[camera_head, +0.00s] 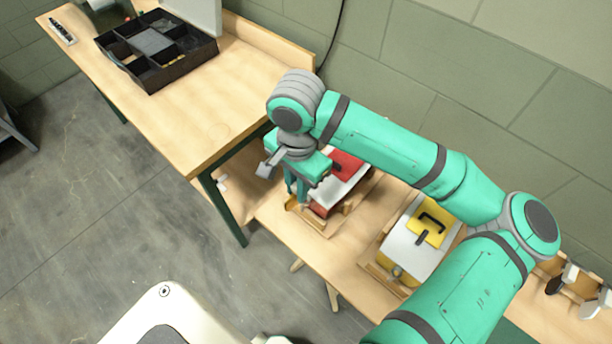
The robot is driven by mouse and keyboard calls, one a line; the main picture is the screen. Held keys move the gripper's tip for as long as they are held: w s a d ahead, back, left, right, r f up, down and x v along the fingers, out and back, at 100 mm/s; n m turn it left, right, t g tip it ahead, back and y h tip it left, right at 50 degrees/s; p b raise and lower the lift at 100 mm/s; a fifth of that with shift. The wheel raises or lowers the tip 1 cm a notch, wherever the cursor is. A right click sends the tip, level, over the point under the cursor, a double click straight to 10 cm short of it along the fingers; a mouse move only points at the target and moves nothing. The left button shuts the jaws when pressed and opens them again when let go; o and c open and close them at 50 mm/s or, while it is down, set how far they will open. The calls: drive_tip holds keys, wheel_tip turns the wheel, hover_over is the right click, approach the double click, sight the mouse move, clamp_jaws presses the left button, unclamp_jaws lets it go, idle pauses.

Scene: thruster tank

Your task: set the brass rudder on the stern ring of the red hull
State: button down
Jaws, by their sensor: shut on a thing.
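The red hull (347,164) with a grey-white deck sits in a wooden cradle (330,228) on the lower bench, partly hidden by my arm. My gripper (297,194) points down at the hull's near-left end. It is shut on a small brass-coloured piece, the brass rudder (291,203), which shows just below and left of the fingers. The stern ring is hidden or too small to make out. I cannot tell whether the rudder touches the hull.
A yellow hull (429,222) with a white deck and black handle sits in another cradle to the right. A dark compartment box (157,47) stands on the higher bench at the left. White-and-black parts (568,279) stand at the far right. The higher bench's front is clear.

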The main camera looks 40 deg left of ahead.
drive_tip(key=shift+s+d+f, duration=0.1)
drive_tip(key=shift+f, duration=2.5)
drive_tip(key=shift+f, duration=0.15)
drive_tip(key=shift+s, duration=0.15)
drive_tip(key=shift+w+f, duration=0.2)
drive_tip(key=shift+f, duration=0.35)
idle(1.0)
drive_tip(key=shift+s+f, duration=0.1)
drive_tip(key=shift+f, duration=0.6)
idle(0.8)
